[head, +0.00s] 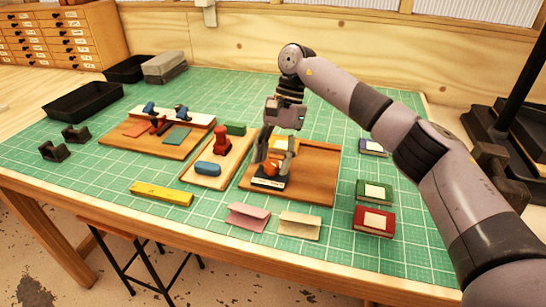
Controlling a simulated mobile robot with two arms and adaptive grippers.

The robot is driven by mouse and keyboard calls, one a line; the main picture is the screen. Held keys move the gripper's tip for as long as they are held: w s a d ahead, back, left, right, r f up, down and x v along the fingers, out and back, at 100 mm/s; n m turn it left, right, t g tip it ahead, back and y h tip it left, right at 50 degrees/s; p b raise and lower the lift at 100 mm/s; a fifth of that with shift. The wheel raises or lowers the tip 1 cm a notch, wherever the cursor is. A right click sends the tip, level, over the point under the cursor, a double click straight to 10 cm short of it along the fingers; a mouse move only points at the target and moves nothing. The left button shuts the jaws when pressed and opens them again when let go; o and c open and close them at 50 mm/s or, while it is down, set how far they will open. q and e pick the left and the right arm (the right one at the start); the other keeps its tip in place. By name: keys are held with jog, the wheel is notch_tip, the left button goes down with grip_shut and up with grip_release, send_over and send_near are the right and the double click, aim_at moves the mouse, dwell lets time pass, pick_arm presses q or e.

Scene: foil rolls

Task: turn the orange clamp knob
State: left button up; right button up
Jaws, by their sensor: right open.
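The orange clamp knob (271,167) sits above a dark block with a pale label (268,183) on the wooden tray (318,165) at the middle of the table. My right gripper (275,163) reaches down from above, its arm coming in from the right. Its fingers are open, one on each side of the knob. I cannot tell whether they touch it. The fingers hide part of the knob and of the yellow piece (281,143) behind it. My left gripper is out of view.
A board with a red stamp-like tool (222,140) and a blue piece (208,168) lies just left of the tray. Red (374,221) and green (374,191) boxes stand to the right. Folded cards (248,216) and a yellow bar (161,193) lie in front.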

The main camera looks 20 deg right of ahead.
jog(key=v, duration=1.2)
jog(key=shift+f, duration=0.1)
